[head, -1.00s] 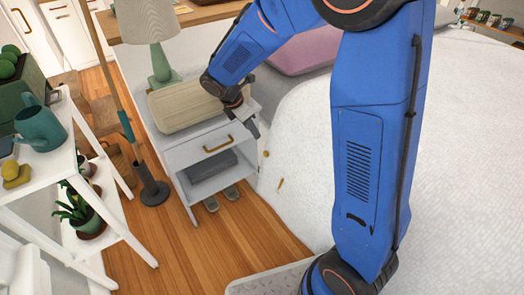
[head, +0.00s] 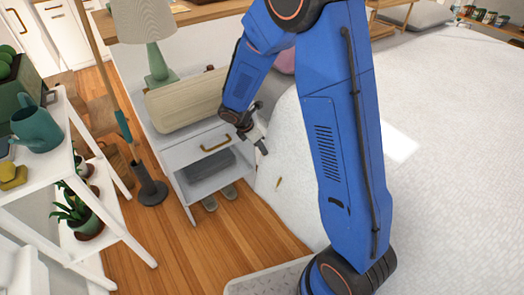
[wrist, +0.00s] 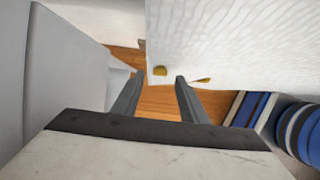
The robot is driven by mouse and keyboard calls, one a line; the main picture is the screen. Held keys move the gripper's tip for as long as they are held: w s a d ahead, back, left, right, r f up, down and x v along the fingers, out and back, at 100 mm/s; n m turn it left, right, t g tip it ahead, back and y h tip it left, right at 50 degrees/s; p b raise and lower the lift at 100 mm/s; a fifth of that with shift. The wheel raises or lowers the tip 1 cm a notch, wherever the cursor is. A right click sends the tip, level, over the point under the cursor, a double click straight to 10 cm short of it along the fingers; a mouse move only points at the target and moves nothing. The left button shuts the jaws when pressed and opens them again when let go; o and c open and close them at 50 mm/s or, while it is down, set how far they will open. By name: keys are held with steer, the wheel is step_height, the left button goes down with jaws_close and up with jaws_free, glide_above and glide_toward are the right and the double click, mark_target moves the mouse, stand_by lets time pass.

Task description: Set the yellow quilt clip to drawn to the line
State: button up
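The white quilt (head: 440,160) hangs over the bed's side. A small yellow piece (head: 279,183) shows on its hanging side in the head view. In the wrist view I see two yellow pieces near the quilt's lower edge: a rounded one (wrist: 160,70) and a flatter, pointed one (wrist: 202,80). I cannot tell for sure which is the clip and which a mark. My gripper (head: 264,148) is beside the quilt's side, between bed and nightstand, and hides the upper piece in the head view. In the wrist view its fingers (wrist: 157,82) are apart and empty, with the rounded piece beyond them.
The white nightstand (head: 196,152) with a beige box (head: 186,103) and green lamp (head: 152,40) stands close left of my gripper. A plant shelf (head: 38,180) stands farther left.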

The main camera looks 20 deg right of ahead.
steer(key=shift+x, duration=1.95)
jaws_close()
